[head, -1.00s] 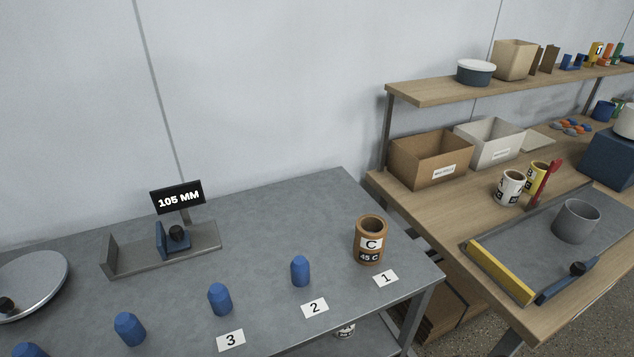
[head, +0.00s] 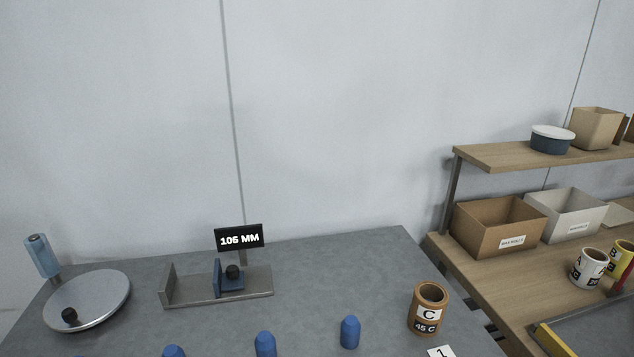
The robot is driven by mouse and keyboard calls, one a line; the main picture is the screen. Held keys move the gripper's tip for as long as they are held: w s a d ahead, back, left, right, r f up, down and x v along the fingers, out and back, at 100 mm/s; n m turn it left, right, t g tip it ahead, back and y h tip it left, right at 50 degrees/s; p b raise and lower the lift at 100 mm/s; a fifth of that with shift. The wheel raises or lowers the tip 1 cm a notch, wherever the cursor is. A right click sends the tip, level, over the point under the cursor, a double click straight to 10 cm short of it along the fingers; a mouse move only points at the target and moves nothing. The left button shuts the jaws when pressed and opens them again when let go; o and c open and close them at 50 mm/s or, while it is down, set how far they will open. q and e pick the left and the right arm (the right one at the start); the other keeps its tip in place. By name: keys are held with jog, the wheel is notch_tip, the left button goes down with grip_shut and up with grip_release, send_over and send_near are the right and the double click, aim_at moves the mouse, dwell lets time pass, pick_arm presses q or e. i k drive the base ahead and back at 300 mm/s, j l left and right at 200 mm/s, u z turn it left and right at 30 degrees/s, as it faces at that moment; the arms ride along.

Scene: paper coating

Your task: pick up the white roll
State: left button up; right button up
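The white roll (head: 588,268), marked with a black letter A, stands upright on the wooden bench at the right of the head view. A yellow roll (head: 621,259) marked B stands just right of it, partly cut off by a red object. A brown roll (head: 428,309) marked C and 45 C stands upright on the grey table (head: 330,278). Neither of my grippers shows in the head view.
A measuring fixture (head: 217,286) with a 105 MM display (head: 239,237) and a round metal plate (head: 88,300) sit on the grey table. Blue pegs (head: 350,332) line its front. A brown box (head: 500,226) and a white box (head: 566,214) stand behind the white roll.

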aim_at(589, 267)
jog(key=k+l+z, duration=0.1)
jog(key=l+z, duration=1.15)
jog(key=i+l+u, duration=0.15)
jog(key=u, duration=0.2)
jog(key=i+l+u, duration=0.1)
jog(key=l+u, duration=0.25)
jog(key=i+l+u, duration=0.1)
jog(key=l+u, duration=0.2)
jog(key=k+l+z, duration=0.35)
jog(key=k+j+u, duration=0.1)
jog(key=u, duration=0.2)
jog(key=i+l+u, duration=0.1)
jog(key=i+u, duration=0.15)
